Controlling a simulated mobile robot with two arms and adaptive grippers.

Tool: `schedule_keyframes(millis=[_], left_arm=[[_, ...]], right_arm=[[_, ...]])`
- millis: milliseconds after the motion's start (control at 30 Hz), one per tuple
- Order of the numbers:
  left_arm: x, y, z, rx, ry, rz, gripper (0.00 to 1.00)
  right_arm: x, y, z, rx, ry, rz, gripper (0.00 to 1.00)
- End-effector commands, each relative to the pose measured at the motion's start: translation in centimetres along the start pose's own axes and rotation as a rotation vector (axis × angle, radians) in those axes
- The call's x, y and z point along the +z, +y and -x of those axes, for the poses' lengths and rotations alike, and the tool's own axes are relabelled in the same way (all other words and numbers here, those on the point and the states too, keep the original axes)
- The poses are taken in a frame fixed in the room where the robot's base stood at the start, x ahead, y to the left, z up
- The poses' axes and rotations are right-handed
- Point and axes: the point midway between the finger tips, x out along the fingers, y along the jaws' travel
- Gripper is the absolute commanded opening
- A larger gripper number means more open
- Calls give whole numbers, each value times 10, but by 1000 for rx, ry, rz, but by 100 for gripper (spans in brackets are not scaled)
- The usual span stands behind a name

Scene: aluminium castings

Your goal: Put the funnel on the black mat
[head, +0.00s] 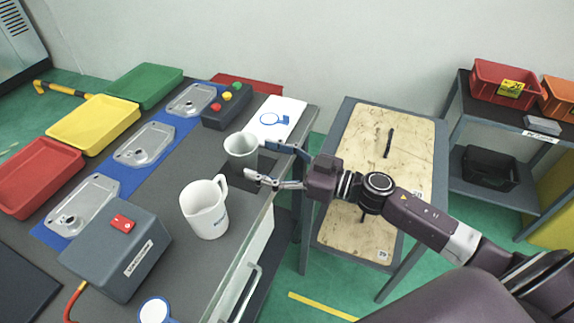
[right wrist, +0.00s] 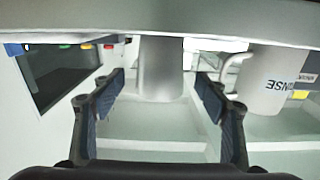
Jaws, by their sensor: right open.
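The funnel (head: 240,149) is a light grey, open-topped, cup-like piece standing upright near the right edge of the grey workbench. The black mat (head: 238,181) is a dark square patch on the bench at its base; the funnel appears to stand at or on its back part. My right gripper (head: 256,160) is open, its two fingers pointing left at the funnel, one at its far side and one at its near side. In the right wrist view, the funnel (right wrist: 162,70) is between and beyond the open fingers (right wrist: 160,88). I cannot tell whether they touch it. My left gripper is out of view.
A white mug (head: 205,210) stands close in front of the funnel. A white sheet (head: 277,118) and a button box (head: 227,106) lie behind it. Castings on a blue strip, coloured trays and a grey box (head: 117,252) fill the left. A wooden-topped table (head: 400,150) stands right.

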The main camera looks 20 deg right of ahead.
Motion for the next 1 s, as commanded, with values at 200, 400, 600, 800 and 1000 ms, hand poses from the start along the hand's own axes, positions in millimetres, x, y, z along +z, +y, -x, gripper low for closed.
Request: schedule_keyframes(millis=[200, 400, 600, 800, 1000], left_arm=[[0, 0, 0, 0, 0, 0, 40], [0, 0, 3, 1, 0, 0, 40], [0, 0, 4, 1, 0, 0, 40], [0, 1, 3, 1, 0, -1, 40], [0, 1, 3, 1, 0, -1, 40]], right_arm=[[0, -1, 37, -1, -2, -1, 68], [0, 0, 58, 0, -2, 0, 68], [-1, 0, 65, -1, 1, 0, 68], [-1, 0, 65, -1, 1, 1, 68], [-1, 0, 65, -1, 1, 1, 68]])
